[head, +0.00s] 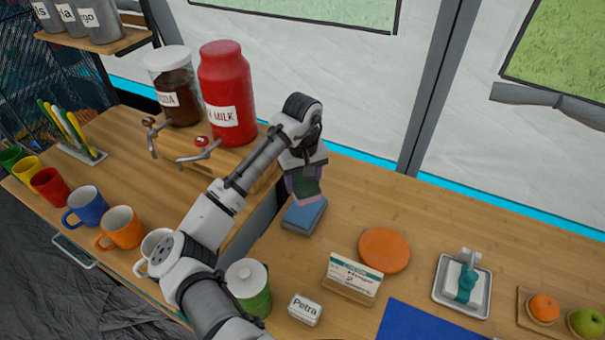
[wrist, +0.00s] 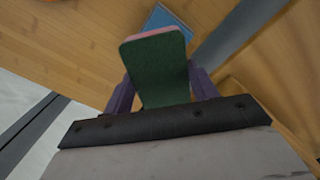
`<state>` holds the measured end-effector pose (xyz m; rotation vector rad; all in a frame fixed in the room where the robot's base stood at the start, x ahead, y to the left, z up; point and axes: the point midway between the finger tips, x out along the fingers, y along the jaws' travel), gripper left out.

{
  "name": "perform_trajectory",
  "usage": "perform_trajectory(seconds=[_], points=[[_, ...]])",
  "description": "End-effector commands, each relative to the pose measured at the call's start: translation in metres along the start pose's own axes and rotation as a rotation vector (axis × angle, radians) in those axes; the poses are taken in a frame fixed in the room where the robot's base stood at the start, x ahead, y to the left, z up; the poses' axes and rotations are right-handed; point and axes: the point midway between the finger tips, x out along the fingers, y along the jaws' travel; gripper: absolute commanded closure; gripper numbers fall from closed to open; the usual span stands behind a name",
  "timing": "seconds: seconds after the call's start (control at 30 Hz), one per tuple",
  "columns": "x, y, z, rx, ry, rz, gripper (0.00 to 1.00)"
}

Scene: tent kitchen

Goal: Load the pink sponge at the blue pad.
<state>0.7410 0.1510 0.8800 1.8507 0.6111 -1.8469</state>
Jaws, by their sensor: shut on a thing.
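My gripper (head: 303,181) is shut on the pink sponge (head: 309,198), which has a dark green face. In the wrist view the sponge (wrist: 155,68) stands between the purple fingers, its green face toward the camera and a pink edge at its far end. A small blue block-like pad (head: 303,216) lies on the counter just below the sponge in the head view. It also shows beyond the sponge in the wrist view (wrist: 165,19), partly hidden. I cannot tell the gap between sponge and pad. A larger flat blue mat (head: 425,322) lies at the front edge of the picture.
A wooden stand with taps (head: 200,152), a red milk jar (head: 227,95) and a cocoa jar (head: 175,85) are left of my gripper. An orange disc (head: 384,250), a label card (head: 352,278) and a soap tray (head: 462,286) are right. Several mugs line the left.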

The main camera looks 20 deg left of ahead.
Motion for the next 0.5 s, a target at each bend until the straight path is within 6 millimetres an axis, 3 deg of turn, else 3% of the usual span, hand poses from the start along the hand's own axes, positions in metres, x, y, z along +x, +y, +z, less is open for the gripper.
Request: perform_trajectory(seconds=[0.5], points=[[0.030, 0.001, -0.004, 0.053, -0.001, -0.007, 0.61]])
